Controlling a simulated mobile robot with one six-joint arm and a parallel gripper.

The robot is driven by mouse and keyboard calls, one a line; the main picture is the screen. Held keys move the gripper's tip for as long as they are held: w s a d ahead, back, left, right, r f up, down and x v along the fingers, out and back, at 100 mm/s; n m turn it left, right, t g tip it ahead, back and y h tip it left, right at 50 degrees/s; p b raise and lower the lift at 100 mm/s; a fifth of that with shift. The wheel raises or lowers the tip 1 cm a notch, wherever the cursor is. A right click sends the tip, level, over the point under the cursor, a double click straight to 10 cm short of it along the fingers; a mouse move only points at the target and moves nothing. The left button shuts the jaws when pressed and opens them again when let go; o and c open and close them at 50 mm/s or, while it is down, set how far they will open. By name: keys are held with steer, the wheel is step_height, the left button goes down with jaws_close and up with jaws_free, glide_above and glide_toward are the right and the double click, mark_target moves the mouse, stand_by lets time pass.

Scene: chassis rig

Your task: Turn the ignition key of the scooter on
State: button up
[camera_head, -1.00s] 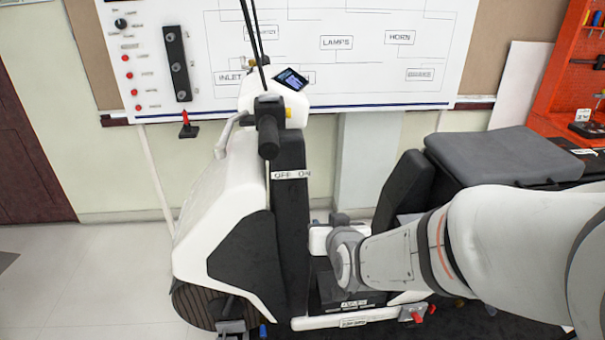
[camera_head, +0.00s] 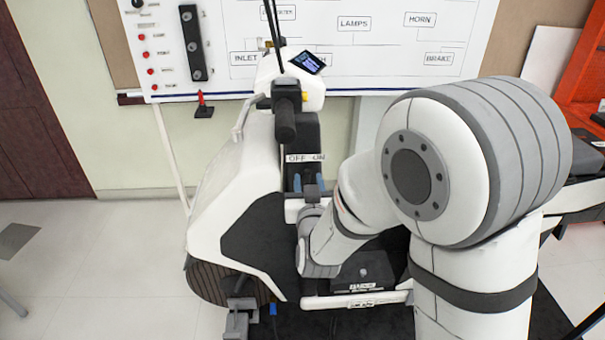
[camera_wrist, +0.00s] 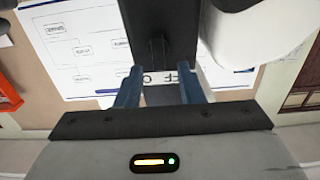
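The white and black scooter (camera_head: 235,190) stands upright, with its "OFF ON" label (camera_head: 305,157) on the dark front column. The label also shows upside down in the wrist view (camera_wrist: 168,76). My gripper (camera_head: 309,184) is just below the label and in front of the column. Its two blue fingers are apart and nothing shows held between them; they also frame the label in the wrist view (camera_wrist: 160,86). A small dark upright part (camera_wrist: 158,48), perhaps the ignition key, stands out beside the label, beyond the fingertips. I cannot make out the key or its position in the head view.
The black handlebar grip (camera_head: 285,125) hangs above the label. In the wrist view a white body part (camera_wrist: 250,35) is close on the right. A wiring board (camera_head: 350,60) is on the wall behind.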

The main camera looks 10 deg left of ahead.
mark_target(307, 176)
steer(key=shift+x, duration=1.15)
jaws_close()
steer(key=c, duration=0.6)
jaws_free()
steer(key=shift+s+a+r, duration=0.1)
steer(key=shift+a, duration=0.3)
steer(key=shift+d, duration=0.3)
jaws_close()
